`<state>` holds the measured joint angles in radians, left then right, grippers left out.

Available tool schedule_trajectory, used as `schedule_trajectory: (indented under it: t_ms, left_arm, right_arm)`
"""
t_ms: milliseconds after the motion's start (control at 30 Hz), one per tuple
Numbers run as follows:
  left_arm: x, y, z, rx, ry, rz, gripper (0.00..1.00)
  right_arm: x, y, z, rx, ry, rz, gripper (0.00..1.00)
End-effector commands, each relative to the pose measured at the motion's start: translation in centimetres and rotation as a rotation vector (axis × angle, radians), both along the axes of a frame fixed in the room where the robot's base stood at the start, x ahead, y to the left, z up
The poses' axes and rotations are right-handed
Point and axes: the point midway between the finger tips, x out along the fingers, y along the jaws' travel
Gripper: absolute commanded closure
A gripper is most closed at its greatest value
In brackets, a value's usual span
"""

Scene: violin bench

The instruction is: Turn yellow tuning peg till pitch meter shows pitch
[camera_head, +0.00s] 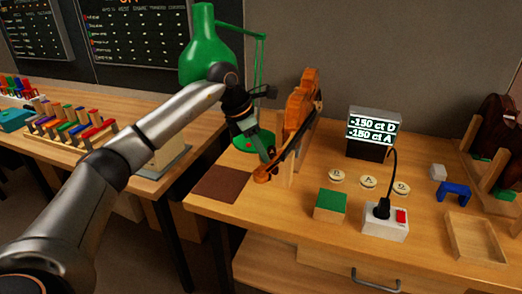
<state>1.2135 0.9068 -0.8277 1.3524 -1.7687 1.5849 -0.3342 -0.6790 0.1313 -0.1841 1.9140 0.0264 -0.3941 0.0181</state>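My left gripper (267,157) points down beside the violin's neck, close to the peg end. Its fingers are small and dark here, and I cannot tell if they touch a peg. The yellow tuning peg cannot be made out. My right gripper is not in view.
A green lamp (206,50) stands behind my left arm. Round discs (369,182) marked with letters, a green-topped block (330,204), a white switch box (385,224) with a black plug and a wooden tray (475,240) lie to the right. A brown mat (222,184) lies front left.

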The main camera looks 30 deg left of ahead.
Motion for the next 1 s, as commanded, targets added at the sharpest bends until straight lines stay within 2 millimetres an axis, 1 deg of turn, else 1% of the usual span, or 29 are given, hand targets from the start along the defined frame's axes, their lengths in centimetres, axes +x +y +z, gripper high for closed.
schedule_trajectory:
  t_ms: [33, 167, 200, 733, 867, 1000]
  left_arm:
    - [0.00, 0.00, 0.03, 0.000, 0.000, 0.000, 0.84]
    - [0.00, 0.00, 0.04, 0.000, 0.000, 0.000, 0.99]
    - [0.00, 0.00, 0.04, -0.001, -0.001, 0.000, 1.00]
    - [-0.01, 0.01, 0.08, 0.000, -0.001, 0.009, 1.00]
    - [-0.02, -0.01, 0.12, 0.001, -0.002, 0.043, 1.00]
    - [-0.03, -0.07, 0.16, 0.000, -0.003, 0.116, 1.00]
  right_arm:
    - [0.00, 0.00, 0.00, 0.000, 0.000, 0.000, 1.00]
    - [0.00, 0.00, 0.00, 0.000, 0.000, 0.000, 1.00]
    - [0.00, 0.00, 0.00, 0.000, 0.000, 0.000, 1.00]
    - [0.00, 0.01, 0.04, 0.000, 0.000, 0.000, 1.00]
    - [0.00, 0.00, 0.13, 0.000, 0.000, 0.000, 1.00]
    - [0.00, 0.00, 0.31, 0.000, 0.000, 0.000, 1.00]
